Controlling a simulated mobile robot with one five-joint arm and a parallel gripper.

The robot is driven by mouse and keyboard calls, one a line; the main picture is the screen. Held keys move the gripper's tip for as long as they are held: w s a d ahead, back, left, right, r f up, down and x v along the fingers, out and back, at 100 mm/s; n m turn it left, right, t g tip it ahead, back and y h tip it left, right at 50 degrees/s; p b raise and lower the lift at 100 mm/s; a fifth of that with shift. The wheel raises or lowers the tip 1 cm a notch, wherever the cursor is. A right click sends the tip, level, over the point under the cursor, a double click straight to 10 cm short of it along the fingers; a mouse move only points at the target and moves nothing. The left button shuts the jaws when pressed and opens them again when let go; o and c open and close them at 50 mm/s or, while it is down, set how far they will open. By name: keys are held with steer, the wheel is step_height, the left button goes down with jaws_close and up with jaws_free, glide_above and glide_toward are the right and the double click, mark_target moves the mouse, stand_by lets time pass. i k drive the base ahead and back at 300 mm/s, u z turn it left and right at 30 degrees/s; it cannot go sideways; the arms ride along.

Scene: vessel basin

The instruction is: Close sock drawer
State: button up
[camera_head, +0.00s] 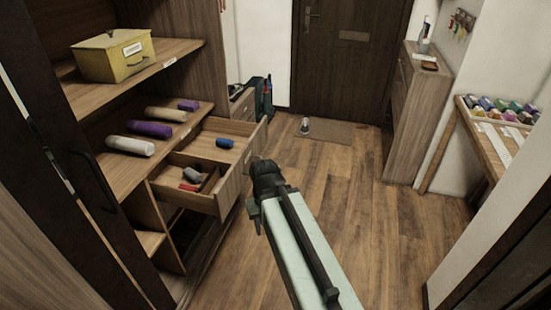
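Two wooden drawers stand pulled out of the wardrobe on the left. The nearer drawer (208,203) holds small rolled items in red and grey, which look like socks. The farther drawer (228,125) holds a blue roll (224,143). I cannot read a label that tells which is the sock drawer. My arm reaches up from the bottom of the picture. My gripper (259,163) is at its dark end, just right of the drawer fronts. Its fingers are small and dark, so I cannot tell whether they are open or touch a drawer front.
A shelf (85,172) above the drawers bears white and purple rolls. A yellow box (113,56) sits on a higher shelf. The wooden floor (345,215) to the right is clear. A mat (333,135) with a shoe lies before the door. A cabinet (410,115) stands at the right.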

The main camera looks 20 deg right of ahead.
mark_target(199, 150)
steer(key=z, duration=0.15)
steer(key=i, duration=1)
steer(key=u, duration=0.1)
